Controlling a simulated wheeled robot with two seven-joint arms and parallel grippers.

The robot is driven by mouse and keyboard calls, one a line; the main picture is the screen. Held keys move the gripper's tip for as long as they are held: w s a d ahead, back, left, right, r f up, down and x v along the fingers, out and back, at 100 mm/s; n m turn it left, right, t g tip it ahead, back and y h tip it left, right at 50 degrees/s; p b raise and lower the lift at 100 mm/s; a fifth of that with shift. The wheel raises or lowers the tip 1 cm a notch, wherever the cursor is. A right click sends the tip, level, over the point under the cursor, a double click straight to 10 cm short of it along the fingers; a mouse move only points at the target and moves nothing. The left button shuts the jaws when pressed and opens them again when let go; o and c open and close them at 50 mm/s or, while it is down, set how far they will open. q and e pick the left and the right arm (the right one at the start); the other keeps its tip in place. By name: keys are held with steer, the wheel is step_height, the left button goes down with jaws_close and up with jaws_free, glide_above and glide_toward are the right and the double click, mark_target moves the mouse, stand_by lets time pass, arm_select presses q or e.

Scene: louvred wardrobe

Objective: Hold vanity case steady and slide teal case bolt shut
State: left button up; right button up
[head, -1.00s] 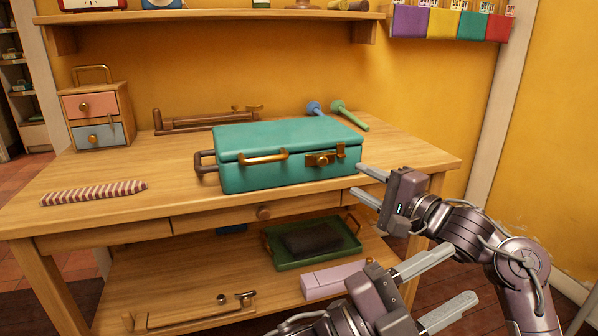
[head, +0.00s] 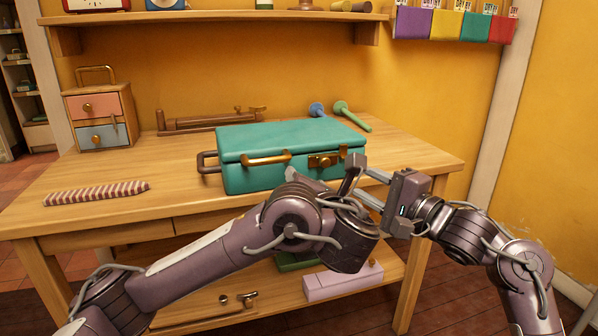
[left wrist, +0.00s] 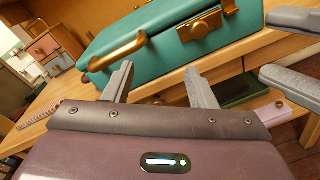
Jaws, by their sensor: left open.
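The teal vanity case (head: 290,140) stands closed on the wooden table. On its front are a brass handle (head: 266,159) and, to the right, the brass bolt (head: 324,160). The left wrist view shows the case (left wrist: 165,48), handle (left wrist: 117,53) and bolt (left wrist: 200,27) beyond my fingers. My left gripper (head: 325,174) is open and empty, just in front of the case below the bolt; its fingers also show in the left wrist view (left wrist: 160,85). My right gripper (head: 365,185) is open and empty, right of the case, close to the left gripper.
A striped strip (head: 97,193) lies at the table's left. A small drawer box (head: 99,117), a brown bar tool (head: 205,122) and blue and green mallets (head: 350,116) stand behind. A lilac box (head: 343,283) sits on the lower shelf, partly behind my left arm.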

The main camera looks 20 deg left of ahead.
mark_target(288, 158)
arm_select(q)
steer(key=shift+y, duration=0.8)
steer(key=w+a, duration=0.2)
steer(key=w+a+r, duration=0.1)
steer(key=w+a, duration=0.1)
steer(key=w+a+r, duration=0.1)
steer(key=w, duration=0.1)
steer(key=shift+w+a+r, duration=0.1)
steer(key=shift+w+a, duration=0.1)
steer(key=shift+a, duration=0.2)
